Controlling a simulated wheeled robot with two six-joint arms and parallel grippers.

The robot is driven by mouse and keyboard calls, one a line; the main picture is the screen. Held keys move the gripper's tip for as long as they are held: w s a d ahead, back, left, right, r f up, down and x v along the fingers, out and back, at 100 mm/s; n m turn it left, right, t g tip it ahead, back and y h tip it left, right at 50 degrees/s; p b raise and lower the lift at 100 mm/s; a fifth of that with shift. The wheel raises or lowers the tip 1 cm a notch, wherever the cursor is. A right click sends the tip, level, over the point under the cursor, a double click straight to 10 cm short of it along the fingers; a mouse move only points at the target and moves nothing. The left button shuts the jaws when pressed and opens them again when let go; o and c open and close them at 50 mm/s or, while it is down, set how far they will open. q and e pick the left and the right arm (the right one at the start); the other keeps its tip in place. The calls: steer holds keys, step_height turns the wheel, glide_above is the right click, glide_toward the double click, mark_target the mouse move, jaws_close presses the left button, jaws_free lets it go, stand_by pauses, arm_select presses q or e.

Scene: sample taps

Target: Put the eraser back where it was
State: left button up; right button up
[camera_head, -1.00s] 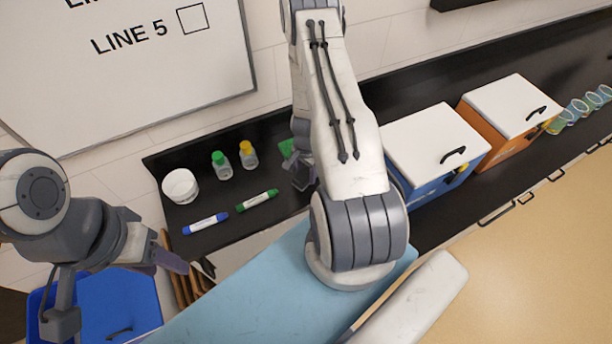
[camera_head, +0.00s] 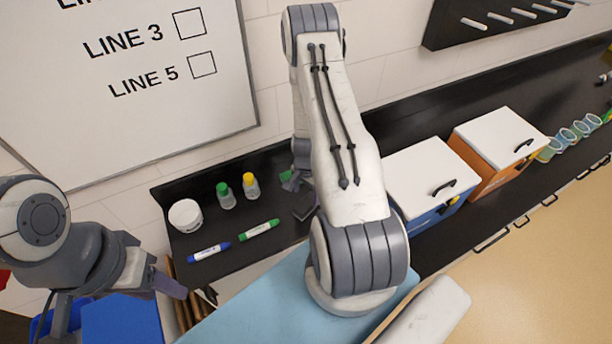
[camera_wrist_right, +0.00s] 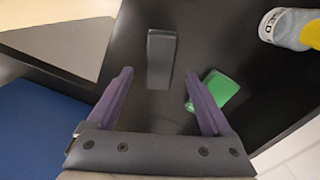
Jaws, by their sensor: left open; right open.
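A dark grey block (camera_wrist_right: 161,55) lies on the black counter, beyond and between the fingers of my right gripper (camera_wrist_right: 158,76). A green block (camera_wrist_right: 218,90) lies beside it, partly behind the right-hand finger. I cannot tell for sure which block is the eraser. In the head view the dark block (camera_head: 304,206) and a bit of the green one (camera_head: 286,176) show beside my right arm, which hides much of that spot. My right gripper is open and empty, above the counter. My left gripper (camera_head: 172,284) is open and empty, in front of the counter.
A white jar (camera_head: 186,216), a green-capped bottle (camera_head: 226,197), a yellow-capped bottle (camera_head: 251,187), a blue marker (camera_head: 209,252) and a green marker (camera_head: 258,230) stand or lie left of the blocks. A blue box (camera_head: 432,182) and an orange box (camera_head: 497,150) are to the right.

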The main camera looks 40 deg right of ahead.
mark_target(306, 203)
steer(key=shift+r+b, duration=1.15)
steer(key=shift+r, duration=1.75)
steer(key=w+a+r+n, duration=0.2)
steer(key=a+r+n, duration=0.7)
steer(key=a+r, duration=0.65)
steer(key=s+a+r+n, duration=0.5)
steer(key=s+a+n, duration=0.2)
steer(key=s, duration=0.2)
steer(key=s+a+r+n+y, duration=0.1)
steer(key=s+a+r+n, duration=0.5)
steer(key=s+a+n, duration=0.1)
steer(key=shift+s+a+n, duration=0.3)
steer(key=shift+s+a, duration=0.4)
steer(key=shift+s, duration=0.45)
steer(key=shift+f, duration=0.1)
